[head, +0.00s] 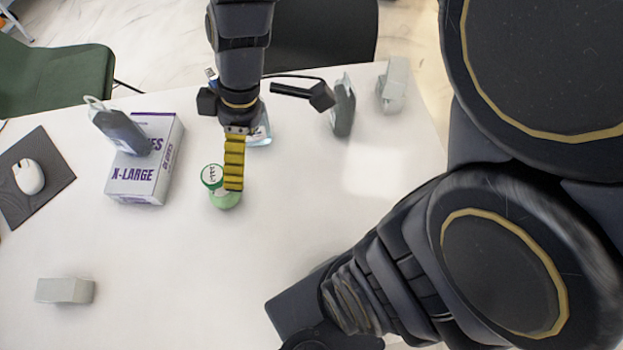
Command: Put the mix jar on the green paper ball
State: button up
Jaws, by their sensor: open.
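A small round item with a white, lettered top and green rim (211,174), which looks like the mix jar, is left of centre on the white table. A light green rounded shape (225,199) shows directly below it in the picture, touching or overlapping it. This may be the green paper ball, but I cannot tell it clearly from the jar's body. My gripper (233,186) reaches down from the top of the picture, open. Its yellow-padded finger overlaps the right side of the jar and green shape. The other finger cannot be made out, and contact is unclear.
A glove box (136,187) with a dark hang-tab item (119,130) over it stands left. A clear bluish item (261,131) is partly hidden behind my gripper. Grey objects (343,108) (393,87) stand at back right; a grey block (65,290) lies front left. The table's front middle is clear.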

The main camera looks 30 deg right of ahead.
jog(key=s+d+r+m+h, duration=0.1)
jog(key=s+d+r+m, duration=0.1)
jog(key=s+m, duration=0.3)
jog(key=s+d+r+m+h, duration=0.2)
jog(key=s+m, duration=0.4)
jog(key=shift+s+d+r, duration=0.15)
jog(key=shift+d+r, duration=0.05)
jog(key=shift+r, duration=0.15)
dwell(0.4)
